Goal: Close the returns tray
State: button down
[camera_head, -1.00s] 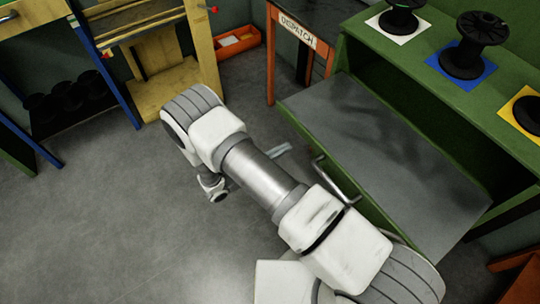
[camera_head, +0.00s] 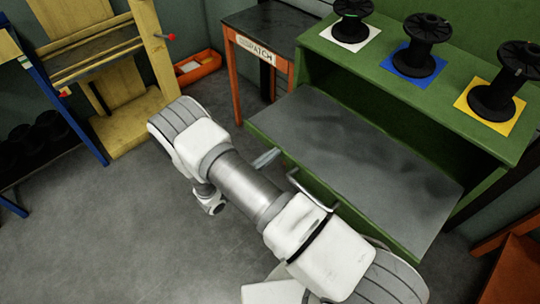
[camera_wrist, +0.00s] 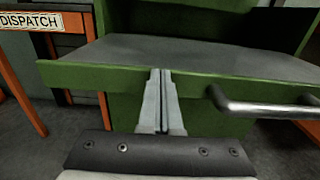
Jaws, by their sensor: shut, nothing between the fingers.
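The returns tray (camera_head: 345,160) is a wide grey board with a green front edge, standing out from the green cabinet. Its bar handle (camera_head: 312,192) is on the front edge, and the handle also shows at the right of the wrist view (camera_wrist: 262,106). My gripper (camera_head: 268,158) is just in front of the tray's front edge, left of the handle. In the wrist view my gripper (camera_wrist: 160,75) is shut, with its fingertips together at the green front (camera_wrist: 110,78). I cannot tell whether they touch it. Nothing is held.
Black spools (camera_head: 417,45) stand on white, blue and yellow squares on the cabinet top. An orange-legged table marked DISPATCH (camera_head: 262,30) stands left of the cabinet. A wooden rack (camera_head: 110,75) and an orange bin (camera_head: 197,68) are farther left. The floor (camera_head: 90,230) at left is clear.

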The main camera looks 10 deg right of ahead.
aim_at(324, 116)
jog(key=b+x, duration=0.3)
jog(key=x, duration=2.1)
jog(key=shift+w+d+f+b, duration=0.1)
jog(key=shift+w+d+b, duration=0.05)
jog(key=shift+d+b, duration=0.2)
jog(key=shift+w+d, duration=0.2)
jog(key=shift+w+d+r, duration=0.15)
jog(key=shift+d+r, duration=0.05)
jog(key=shift+w, duration=0.1)
